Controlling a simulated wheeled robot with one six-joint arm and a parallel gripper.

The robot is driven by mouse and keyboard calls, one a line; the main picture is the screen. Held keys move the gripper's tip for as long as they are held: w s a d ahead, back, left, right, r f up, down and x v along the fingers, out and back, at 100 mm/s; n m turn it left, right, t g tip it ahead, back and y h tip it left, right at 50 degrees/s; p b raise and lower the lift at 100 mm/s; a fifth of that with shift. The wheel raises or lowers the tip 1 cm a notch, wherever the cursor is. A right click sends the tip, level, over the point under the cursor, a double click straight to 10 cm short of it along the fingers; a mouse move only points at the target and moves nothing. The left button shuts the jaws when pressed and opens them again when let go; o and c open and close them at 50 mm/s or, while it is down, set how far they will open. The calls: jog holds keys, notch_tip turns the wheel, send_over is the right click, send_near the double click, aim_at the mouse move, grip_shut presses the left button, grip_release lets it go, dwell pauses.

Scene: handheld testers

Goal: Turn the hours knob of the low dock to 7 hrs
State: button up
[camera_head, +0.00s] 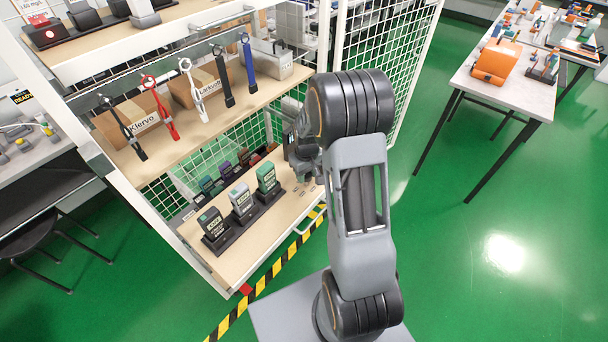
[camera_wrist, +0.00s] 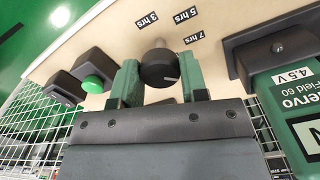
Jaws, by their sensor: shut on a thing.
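The hours knob (camera_wrist: 158,66) is round and black, with a pale mark near its lower right edge in the wrist view. Labels for 3 hrs (camera_wrist: 147,20), 5 hrs (camera_wrist: 185,15) and 7 hrs (camera_wrist: 195,37) run in an arc above it. My gripper (camera_wrist: 160,80) is shut on the knob, one green finger on each side. In the head view my arm hides the knob and most of the gripper. A tester (camera_wrist: 295,95) marked 4.5V sits in a black cradle (camera_wrist: 275,48) right of the knob.
A green button (camera_wrist: 92,84) on a black housing and another black block (camera_wrist: 62,87) stand left of the gripper. In the head view several testers (camera_head: 241,200) stand on the low shelf (camera_head: 240,258). The upper shelf (camera_head: 262,98) with hanging tools is above.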

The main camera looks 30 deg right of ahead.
aim_at(307, 175)
jog(key=shift+s+f, duration=0.15)
jog(key=shift+s, duration=0.1)
jog(key=o, duration=0.8)
jog(key=shift+o, duration=0.5)
jog(key=shift+w, duration=0.1)
notch_tip(307, 175, up, 14)
jog(key=p, duration=0.1)
